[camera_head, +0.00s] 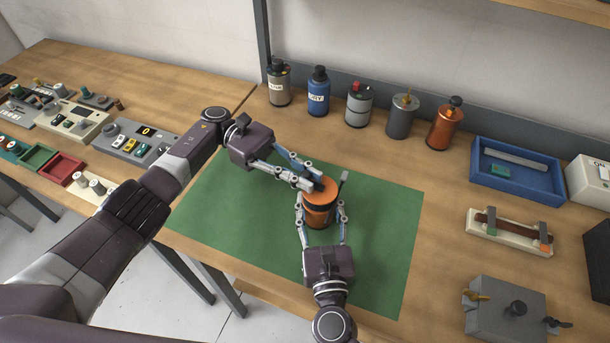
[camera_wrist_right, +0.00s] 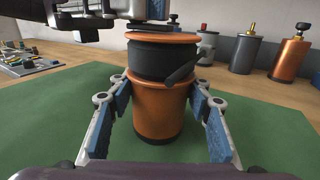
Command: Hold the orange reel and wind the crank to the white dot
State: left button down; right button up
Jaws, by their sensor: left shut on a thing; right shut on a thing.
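The orange reel (camera_head: 319,212) stands upright on the green mat (camera_head: 385,235). In the right wrist view the reel (camera_wrist_right: 160,105) has an orange body, a black band and an orange top disc. My right gripper (camera_head: 321,208) is shut on the reel's body, one finger on each side. My left gripper (camera_head: 316,185) comes in over the top and is shut on the crank there; its fingers hide most of that part. A dark bar (camera_wrist_right: 184,75) sticks out from the black band towards the right. I cannot make out the white dot.
Several canisters, among them a blue one (camera_head: 318,92) and an orange one (camera_head: 445,123), stand along the back. A blue tray (camera_head: 517,191), a strap block (camera_head: 509,234) and a grey box (camera_head: 505,308) lie to the right. Panels (camera_head: 132,137) cover the left bench. The mat around the reel is clear.

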aim_at(305, 173)
pick_arm(q)
jog(key=shift+f, duration=0.2)
pick_arm(e)
jog(key=shift+a, duration=0.15)
pick_arm(q)
jog(key=c, duration=1.9)
grip_release()
jog(key=shift+r, duration=0.15)
jog(key=shift+r, duration=0.1)
jog(key=shift+r, duration=0.2)
notch_tip(305, 173, up, 9)
jog(key=shift+r, duration=0.2)
pick_arm(e)
jog(key=o, duration=1.6)
